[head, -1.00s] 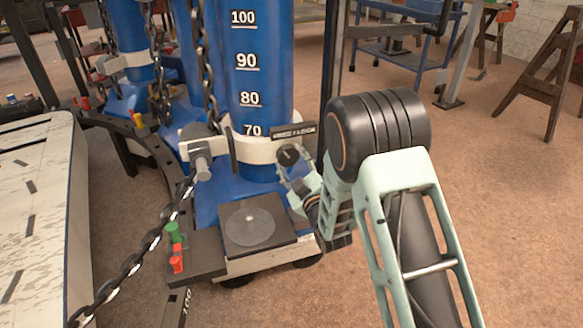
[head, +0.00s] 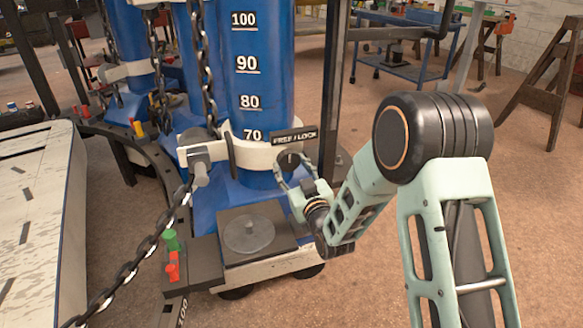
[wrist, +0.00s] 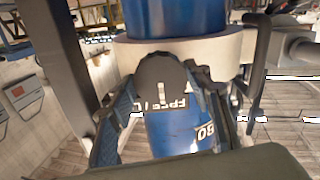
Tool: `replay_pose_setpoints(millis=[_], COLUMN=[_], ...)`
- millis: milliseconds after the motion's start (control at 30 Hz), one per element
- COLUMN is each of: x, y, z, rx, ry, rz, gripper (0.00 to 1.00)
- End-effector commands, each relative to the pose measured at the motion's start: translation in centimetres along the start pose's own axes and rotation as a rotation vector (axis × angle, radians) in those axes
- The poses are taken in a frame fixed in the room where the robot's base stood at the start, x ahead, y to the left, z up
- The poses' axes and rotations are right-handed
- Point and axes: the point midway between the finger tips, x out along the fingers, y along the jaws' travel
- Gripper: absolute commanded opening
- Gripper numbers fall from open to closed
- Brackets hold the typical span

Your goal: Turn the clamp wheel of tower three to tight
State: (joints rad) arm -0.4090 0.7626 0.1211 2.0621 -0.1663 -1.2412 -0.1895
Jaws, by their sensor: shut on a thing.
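A dark round clamp wheel (head: 288,159) sits on the white collar (head: 255,153) of the nearest blue tower (head: 262,75), below a FREE / LOCK plate (head: 294,138). No tower number is readable. My gripper (head: 289,175) reaches in from the lower right and is shut on the wheel. In the wrist view, the wheel (wrist: 165,78) sits between the two fingers and shows a pale mark on its face. The plate (wrist: 172,103) shows there upside down, partly covered by the wheel.
A chain (head: 150,245) hangs slack left of the collar. A dark plate with a grey disc (head: 248,234) lies below the collar, beside green and red pegs (head: 172,255). A dark upright post (head: 333,90) stands right of the tower.

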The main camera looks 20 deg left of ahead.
Motion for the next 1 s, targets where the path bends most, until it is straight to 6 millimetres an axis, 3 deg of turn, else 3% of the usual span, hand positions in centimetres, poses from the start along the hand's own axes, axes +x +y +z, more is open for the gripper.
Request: replay_pose_setpoints(millis=[367, 400, 533, 833, 1000], x=[0.0, 0.0, 0.0, -0.1, -1.4], y=[-0.1, -0.1, -0.1, 0.0, 0.0], z=[0.1, 0.1, 0.1, 0.0, 0.1], rx=[0.003, 0.003, 0.003, 0.002, 0.002], ry=[-0.001, -0.001, -0.001, -0.001, -0.002], rz=[-0.002, -0.002, -0.001, 0.0, 0.0], gripper=[0.21, 0.49, 0.63, 0.63, 0.63])
